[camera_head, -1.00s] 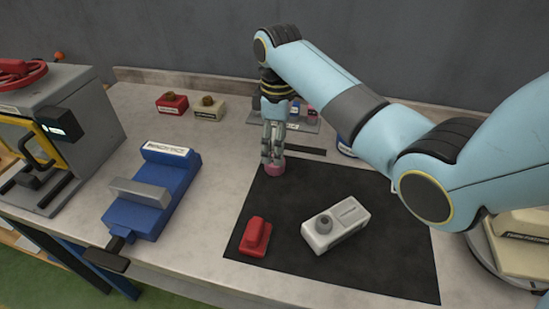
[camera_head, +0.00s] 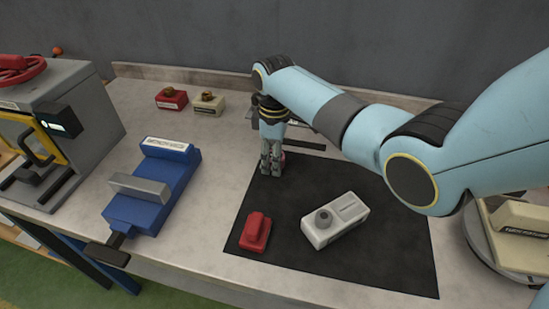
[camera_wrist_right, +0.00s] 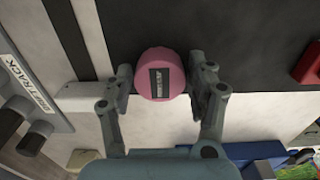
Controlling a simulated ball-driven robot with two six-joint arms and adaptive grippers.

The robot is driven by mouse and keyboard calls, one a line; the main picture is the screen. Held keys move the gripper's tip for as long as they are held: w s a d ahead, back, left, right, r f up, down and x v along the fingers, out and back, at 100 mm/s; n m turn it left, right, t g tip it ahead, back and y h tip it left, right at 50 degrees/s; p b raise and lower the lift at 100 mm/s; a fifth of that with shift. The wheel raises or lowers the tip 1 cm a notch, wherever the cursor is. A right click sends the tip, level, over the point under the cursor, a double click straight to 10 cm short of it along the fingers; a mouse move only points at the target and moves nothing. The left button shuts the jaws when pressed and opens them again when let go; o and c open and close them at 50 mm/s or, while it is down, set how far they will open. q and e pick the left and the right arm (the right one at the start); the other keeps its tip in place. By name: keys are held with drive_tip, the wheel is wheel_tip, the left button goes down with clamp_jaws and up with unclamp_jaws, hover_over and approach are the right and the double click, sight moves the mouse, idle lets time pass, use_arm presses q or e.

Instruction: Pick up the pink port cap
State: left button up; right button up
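The pink port cap (camera_head: 283,159) is at the far-left edge of the dark mat, mostly hidden behind my right gripper's fingers. In the right wrist view the round pink cap (camera_wrist_right: 174,62), with a dark label on top, sits between the two fingers. My right gripper (camera_head: 271,172) points down at the cap; it also shows in the right wrist view (camera_wrist_right: 160,84). Its fingers stand on either side of the cap with narrow gaps, so it looks open. My left gripper is not in view.
The dark mat (camera_head: 300,265) bears a red block (camera_head: 257,232) and a white block (camera_head: 336,220) with a grey knob. A blue vise (camera_head: 150,190) stands left. Red (camera_head: 171,99) and cream (camera_head: 209,103) blocks are at the back. A turntable (camera_head: 490,240) is at right.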

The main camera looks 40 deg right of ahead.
drive_tip(key=c, duration=0.5)
drive_tip(key=shift+r, duration=0.1)
